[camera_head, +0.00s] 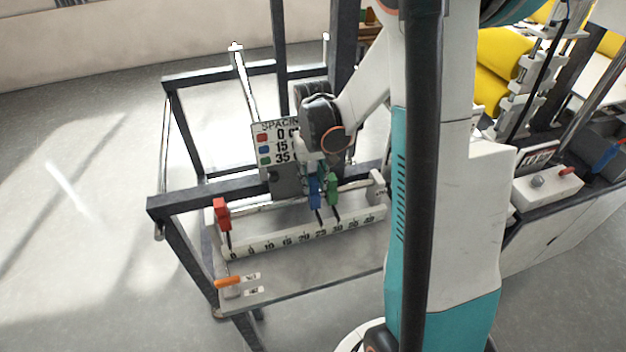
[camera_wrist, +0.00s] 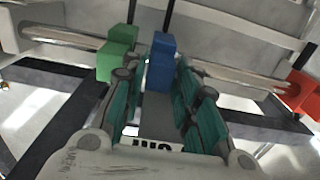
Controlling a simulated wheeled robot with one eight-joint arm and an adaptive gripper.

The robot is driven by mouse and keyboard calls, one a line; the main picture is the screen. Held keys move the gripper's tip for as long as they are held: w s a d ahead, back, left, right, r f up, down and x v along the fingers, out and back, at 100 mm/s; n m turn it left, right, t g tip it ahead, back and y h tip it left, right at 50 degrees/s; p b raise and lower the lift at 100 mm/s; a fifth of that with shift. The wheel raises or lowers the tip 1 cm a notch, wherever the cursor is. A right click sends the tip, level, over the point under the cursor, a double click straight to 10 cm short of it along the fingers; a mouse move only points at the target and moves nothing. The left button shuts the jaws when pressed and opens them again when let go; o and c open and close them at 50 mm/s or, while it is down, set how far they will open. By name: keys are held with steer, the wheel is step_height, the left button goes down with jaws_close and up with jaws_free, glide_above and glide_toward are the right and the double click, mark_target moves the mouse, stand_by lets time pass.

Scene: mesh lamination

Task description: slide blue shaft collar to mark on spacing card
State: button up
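The spacing card (camera_head: 262,147) stands behind the rail and shows red 0, blue 15 and green 35. The blue shaft collar (camera_head: 314,192) is on the shaft, its pointer near 25 on the scale (camera_head: 277,243). The green collar (camera_head: 332,188) is just right of it, near 30. The red collar (camera_head: 222,214) is at the left end, near 0. My gripper (camera_wrist: 155,72) is open in the wrist view, its teal fingers on either side of the blue collar (camera_wrist: 160,62). Contact is unclear. The green collar (camera_wrist: 117,62) is outside the left finger.
The shaft (camera_wrist: 240,84) between the blue collar and the red collar (camera_wrist: 302,92) is clear. A white end support (camera_head: 377,187) holds the shaft at right. An orange-handled item (camera_head: 229,283) lies on the front of the bench plate (camera_head: 300,274). Dark frame posts surround the bench.

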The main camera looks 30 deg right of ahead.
jaws_close()
steer(key=w+a, duration=0.1)
steer(key=a, duration=0.5)
steer(key=w+a+b, duration=0.1)
steer(key=a, duration=0.2)
steer(key=shift+w+a, duration=0.25)
steer(key=shift+w, duration=0.1)
steer(key=shift+w+a, duration=0.1)
steer(key=shift+a, duration=0.1)
steer(key=shift+c, duration=0.2)
jaws_free()
steer(key=shift+o, duration=0.2)
steer(key=shift+a, duration=0.15)
step_height(320, 180, up, 12)
